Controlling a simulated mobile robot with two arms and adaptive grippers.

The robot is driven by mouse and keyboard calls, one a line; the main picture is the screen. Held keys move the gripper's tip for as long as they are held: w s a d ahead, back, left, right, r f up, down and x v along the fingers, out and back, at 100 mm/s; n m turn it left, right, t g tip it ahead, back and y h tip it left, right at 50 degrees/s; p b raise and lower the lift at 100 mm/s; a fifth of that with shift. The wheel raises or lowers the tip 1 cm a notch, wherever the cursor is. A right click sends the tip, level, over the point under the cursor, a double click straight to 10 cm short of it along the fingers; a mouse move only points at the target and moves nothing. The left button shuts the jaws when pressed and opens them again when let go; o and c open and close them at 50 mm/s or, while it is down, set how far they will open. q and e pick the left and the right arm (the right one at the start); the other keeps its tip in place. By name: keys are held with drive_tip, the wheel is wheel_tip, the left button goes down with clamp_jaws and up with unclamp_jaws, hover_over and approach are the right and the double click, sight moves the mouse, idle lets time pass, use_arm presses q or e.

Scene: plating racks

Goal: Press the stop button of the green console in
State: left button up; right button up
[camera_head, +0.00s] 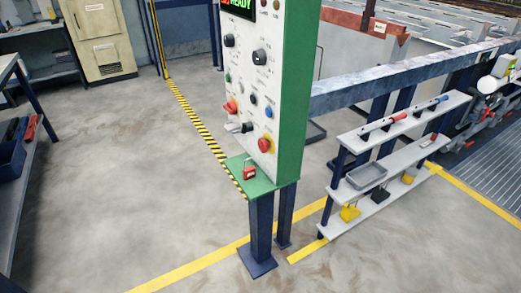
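The green console (291,95) stands right of the picture's middle on dark blue legs, with its white front panel turned to the left. A red mushroom button (265,146) on a yellow ring sits low on the panel; it looks like the stop button. A red-orange control (230,107) sits higher at the panel's left edge. Black knobs (260,57), small blue and green buttons and a grey lever-like part (240,127) share the panel. The labels are too small to read. Neither of my grippers is in view, and nothing visible touches the console.
A red padlock (249,174) rests on the console's green ledge (262,187). A grey shelf rack (402,158) with tools and a tray stands to the right under a blue-grey rail (400,70). A bench (30,150) stands at the left. The floor (130,180) between is clear.

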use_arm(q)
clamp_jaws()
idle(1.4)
